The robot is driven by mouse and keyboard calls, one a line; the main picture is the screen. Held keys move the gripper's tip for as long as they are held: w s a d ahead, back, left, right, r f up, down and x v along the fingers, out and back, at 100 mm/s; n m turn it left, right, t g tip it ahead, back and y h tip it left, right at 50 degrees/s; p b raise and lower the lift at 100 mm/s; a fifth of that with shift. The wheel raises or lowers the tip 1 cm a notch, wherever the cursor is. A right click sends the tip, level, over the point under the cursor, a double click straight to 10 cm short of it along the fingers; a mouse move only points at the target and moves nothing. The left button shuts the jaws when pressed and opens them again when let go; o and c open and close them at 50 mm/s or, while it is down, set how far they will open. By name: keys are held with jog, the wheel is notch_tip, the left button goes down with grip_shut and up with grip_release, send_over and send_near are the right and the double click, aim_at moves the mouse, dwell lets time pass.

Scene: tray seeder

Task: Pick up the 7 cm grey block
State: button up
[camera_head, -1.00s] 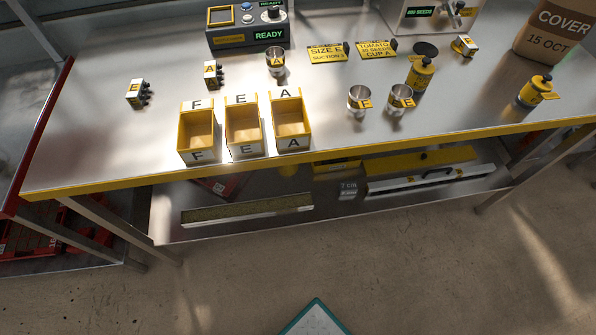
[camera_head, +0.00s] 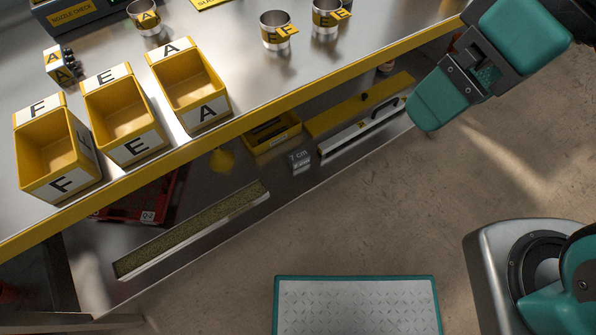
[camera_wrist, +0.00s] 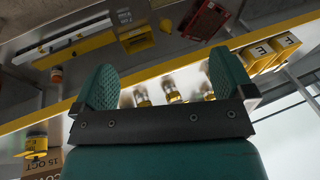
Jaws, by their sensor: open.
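The grey block (camera_head: 300,158), marked "7 cm", sits on the lower shelf under the bench, between a yellow open tray and a long white-and-black tool. It appears small and partly blurred in the wrist view (camera_wrist: 123,16). My gripper (camera_head: 445,98) is at upper right in the head view, above and to the right of the block and well apart from it. In the wrist view my gripper (camera_wrist: 164,80) shows two teal fingers spread wide with nothing between them.
The bench's yellow front edge (camera_head: 250,118) overhangs the shelf. A yellow tray (camera_head: 271,138) is left of the block, and the long tool (camera_head: 362,130) is right of it. A seed-filled trough (camera_head: 195,230) lies at the shelf's front left.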

notch_tip(320, 180, down, 16)
jog(key=w+b, duration=0.1)
jog(key=b, duration=1.2)
jog(key=m+t+h+b, duration=0.15)
jog(key=t+b, duration=0.25)
jog(key=b, duration=0.7)
send_near(299, 155)
jog(key=shift+n+h, duration=0.25)
jog(key=b+x, duration=0.5)
jog(key=b, duration=0.1)
jog(key=shift+s+a, duration=0.1)
jog(key=shift+a, duration=0.05)
jog(key=b+x, duration=0.5)
jog(key=shift+a+f, duration=0.1)
jog(key=shift+f, duration=0.25)
jog(key=shift+r, duration=0.1)
jog(key=c, duration=1)
